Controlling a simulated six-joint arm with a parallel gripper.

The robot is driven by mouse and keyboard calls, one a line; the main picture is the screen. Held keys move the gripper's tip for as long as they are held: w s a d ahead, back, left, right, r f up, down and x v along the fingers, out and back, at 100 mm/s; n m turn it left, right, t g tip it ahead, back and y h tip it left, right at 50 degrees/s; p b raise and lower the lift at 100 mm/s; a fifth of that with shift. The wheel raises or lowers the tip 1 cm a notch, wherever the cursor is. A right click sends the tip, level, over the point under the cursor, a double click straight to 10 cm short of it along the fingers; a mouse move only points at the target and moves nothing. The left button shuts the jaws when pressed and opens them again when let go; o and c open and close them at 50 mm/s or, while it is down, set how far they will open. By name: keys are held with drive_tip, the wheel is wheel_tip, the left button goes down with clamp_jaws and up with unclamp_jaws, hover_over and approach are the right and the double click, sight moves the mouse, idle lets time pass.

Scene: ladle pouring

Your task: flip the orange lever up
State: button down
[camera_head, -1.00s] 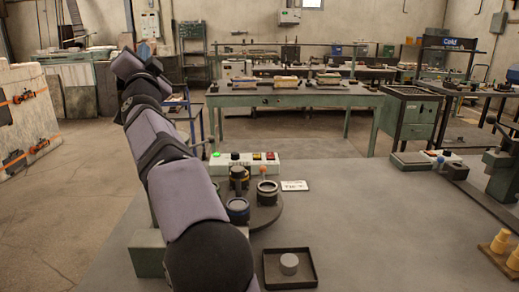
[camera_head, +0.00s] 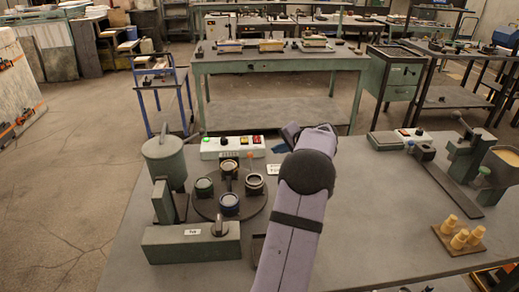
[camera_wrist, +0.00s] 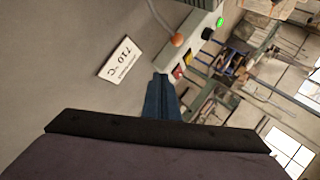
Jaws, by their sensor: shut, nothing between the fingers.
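The orange lever shows as an orange ball knob (camera_wrist: 178,40) on a thin rod in the wrist view, beside the light control box (camera_wrist: 200,38). In the head view the small orange knob (camera_head: 249,156) sits just in front of the box (camera_head: 232,147), above the round dark plate. My gripper (camera_wrist: 161,78) shows in the wrist view as blue fingers, shut and empty. Its tips are apart from the knob in the picture, near the red-button end of the box. In the head view my arm hides most of the gripper. The lever's pivot is not clear.
A card reading 710 °C (camera_wrist: 120,59) lies near the lever. The round plate (camera_head: 217,207) bears several small pots. A green tank (camera_head: 165,160) and a long box (camera_head: 192,243) stand left and in front. Yellow pieces on a wooden board (camera_head: 445,236) stand right, with clear table between.

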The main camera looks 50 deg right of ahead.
sight(251, 167)
drive_tip(key=shift+s+a+f+m+t+y+b, duration=0.15)
drive_tip(key=shift+s+f+m+t+y+b, duration=0.1)
drive_tip(key=shift+f+m+t+y, duration=0.25)
drive_tip(key=shift+s+a+f+m+t+y+b, duration=0.2)
drive_tip(key=shift+s+f+m+y, duration=0.1)
drive_tip(key=shift+f+m, duration=0.35)
drive_tip(key=shift+a+m+t+y, duration=0.1)
drive_tip(key=shift+m+t+y, duration=0.2)
drive_tip(key=shift+m+t, duration=0.15)
drive_tip(key=shift+a+r+m+t+y, duration=0.2)
drive_tip(key=shift+r+m+t+y, duration=0.1)
drive_tip(key=shift+m+t, duration=0.15)
drive_tip(key=shift+p+x, duration=0.9)
drive_tip(key=shift+x, duration=4.05)
drive_tip(key=shift+s+f+b, duration=0.1)
drive_tip(key=shift+b, duration=0.9)
